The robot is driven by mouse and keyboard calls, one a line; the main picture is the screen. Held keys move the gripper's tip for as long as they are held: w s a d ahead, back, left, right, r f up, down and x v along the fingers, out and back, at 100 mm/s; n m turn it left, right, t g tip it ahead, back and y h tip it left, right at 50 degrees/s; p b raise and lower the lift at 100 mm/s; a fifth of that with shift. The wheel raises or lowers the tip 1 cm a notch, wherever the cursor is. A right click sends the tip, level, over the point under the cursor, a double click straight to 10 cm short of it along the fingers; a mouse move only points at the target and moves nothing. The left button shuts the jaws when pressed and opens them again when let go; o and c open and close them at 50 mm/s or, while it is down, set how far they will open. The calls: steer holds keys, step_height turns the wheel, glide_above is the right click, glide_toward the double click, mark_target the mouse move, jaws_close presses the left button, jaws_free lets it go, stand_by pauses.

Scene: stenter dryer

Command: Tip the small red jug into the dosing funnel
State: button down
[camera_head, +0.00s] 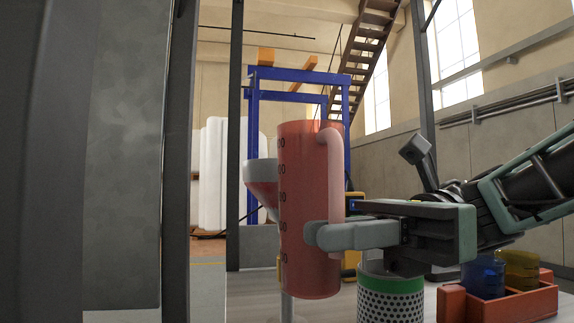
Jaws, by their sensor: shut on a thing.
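The red jug (300,225) is a tall translucent measuring jug with dark graduation marks and a pale pink handle (333,175) on its right. It stands upright in the middle of the head view. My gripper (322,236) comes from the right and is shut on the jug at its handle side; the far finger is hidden. The dosing funnel (260,175) shows behind the jug to the left, with a pale rim and a reddish cone. The jug hides much of the funnel. I cannot tell what is in the jug.
A perforated canister (390,302) with a green band stands below my gripper. A red crate (500,302) at the lower right holds a blue jug (482,277) and a yellow jug (517,268). Dark posts (234,130) and a grey panel (122,160) stand on the left.

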mark_target(343, 175)
steer(key=shift+r+p, duration=0.6)
steer(key=shift+r, duration=1.85)
